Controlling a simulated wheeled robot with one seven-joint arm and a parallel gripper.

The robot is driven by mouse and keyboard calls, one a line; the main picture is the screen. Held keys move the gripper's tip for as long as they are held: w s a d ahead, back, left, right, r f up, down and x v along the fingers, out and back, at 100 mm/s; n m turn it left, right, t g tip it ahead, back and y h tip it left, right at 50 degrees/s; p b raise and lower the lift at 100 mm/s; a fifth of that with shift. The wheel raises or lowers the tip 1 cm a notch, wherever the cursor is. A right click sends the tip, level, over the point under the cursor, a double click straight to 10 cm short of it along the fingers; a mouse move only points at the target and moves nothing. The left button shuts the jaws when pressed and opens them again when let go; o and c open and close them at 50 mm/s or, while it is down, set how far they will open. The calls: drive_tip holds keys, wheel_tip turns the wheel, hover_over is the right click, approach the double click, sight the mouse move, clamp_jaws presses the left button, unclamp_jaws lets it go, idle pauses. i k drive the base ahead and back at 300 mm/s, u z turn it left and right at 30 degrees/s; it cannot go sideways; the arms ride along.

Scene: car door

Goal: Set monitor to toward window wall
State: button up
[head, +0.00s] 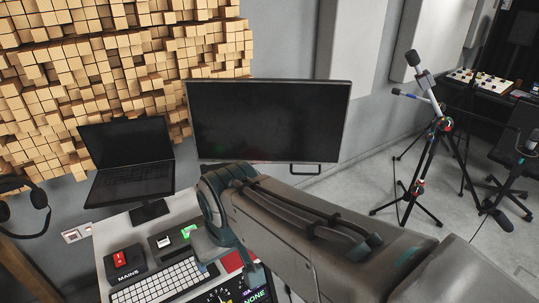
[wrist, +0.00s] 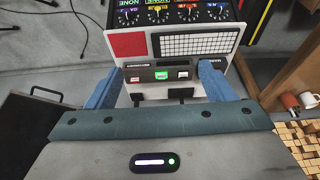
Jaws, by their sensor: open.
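The monitor (head: 268,120) is a wide black screen standing behind the desk, in front of the wall. A thin dark handle (head: 305,171) sticks out below its lower right edge. In the wrist view a dark panel with a similar handle, likely the monitor (wrist: 22,135), shows at the left edge. My gripper (wrist: 160,85) has its two blue fingers apart with nothing held between them. It is over the desk, and the monitor lies to the left of its fingers in the wrist view. In the head view my arm hides the fingers.
A laptop (head: 130,164) on a stand is left of the monitor. The desk (head: 112,232) carries a keyboard (head: 165,284) and small control boxes. Headphones (head: 24,208) hang at the left. A microphone tripod (head: 420,165) stands at the right, with open floor around it.

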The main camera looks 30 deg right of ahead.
sight(291, 122)
drive_tip(key=k, duration=1)
drive_tip(key=z, duration=1.8)
drive_tip(key=i, duration=1.5)
drive_tip(key=u, duration=1.75)
